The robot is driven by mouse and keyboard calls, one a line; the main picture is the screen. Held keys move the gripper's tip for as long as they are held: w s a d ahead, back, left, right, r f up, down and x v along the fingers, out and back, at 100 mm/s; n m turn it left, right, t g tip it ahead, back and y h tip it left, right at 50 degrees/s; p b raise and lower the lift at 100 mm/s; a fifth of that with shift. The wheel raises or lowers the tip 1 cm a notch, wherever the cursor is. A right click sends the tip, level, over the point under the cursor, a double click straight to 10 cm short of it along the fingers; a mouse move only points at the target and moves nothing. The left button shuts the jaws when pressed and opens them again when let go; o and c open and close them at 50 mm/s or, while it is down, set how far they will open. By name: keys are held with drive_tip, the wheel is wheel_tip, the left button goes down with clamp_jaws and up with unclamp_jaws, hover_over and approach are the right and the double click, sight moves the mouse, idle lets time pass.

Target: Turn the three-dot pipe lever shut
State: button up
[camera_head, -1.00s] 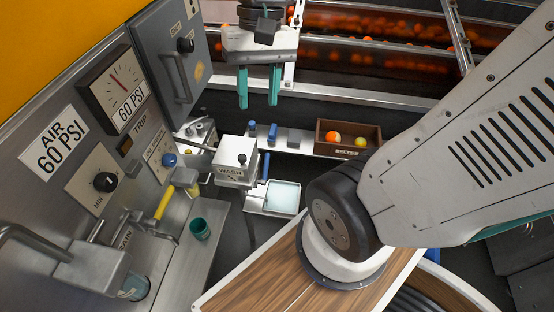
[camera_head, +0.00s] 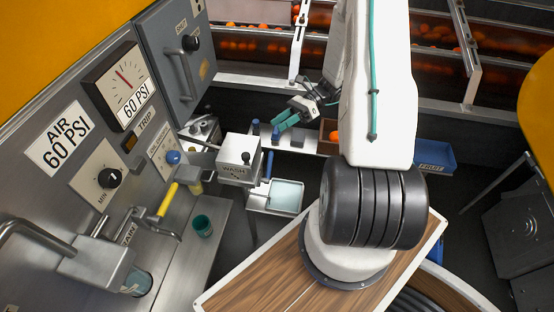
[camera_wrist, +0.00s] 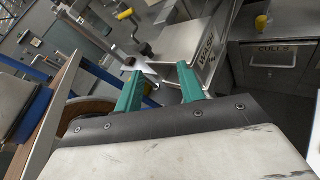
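A white box marked WASH (camera_head: 240,172) has small dots below its word and a dark-knobbed stem on top. A blue lever (camera_head: 267,165) hangs upright at its right side. I cannot tell for certain which lever carries three dots. A yellow-handled lever (camera_head: 167,200) is on the pipe by the panel at left. My gripper (camera_head: 281,126) is tilted, beyond and to the right of the WASH box, apart from the levers. In the wrist view its teal fingers (camera_wrist: 160,84) are spread with no object gripped, and the WASH box (camera_wrist: 185,42) is just beyond them.
A pale basin (camera_head: 275,196) stands below the WASH box. A shelf behind holds small blue items and a crate (camera_head: 328,126) with fruit. A green cup (camera_head: 203,225) stands on the metal ledge. The gauge panel fills the left side. A blue bin (camera_head: 433,156) is at right.

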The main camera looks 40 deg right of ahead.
sight(269, 167)
drive_tip(key=s+d+f+m+t, duration=0.2)
drive_tip(key=f+m+t, duration=0.25)
drive_tip(key=f, duration=0.35)
drive_tip(key=s+d+f+m+t, duration=0.25)
drive_tip(key=f+m, duration=0.35)
drive_tip(key=f, duration=0.3)
drive_tip(key=w+a+t, duration=0.1)
drive_tip(key=w+a, duration=0.3)
drive_tip(key=a, duration=0.2)
drive_tip(key=shift+w+a, duration=0.2)
drive_tip(key=shift+a, duration=0.2)
clamp_jaws()
drive_tip(key=shift+f, duration=0.1)
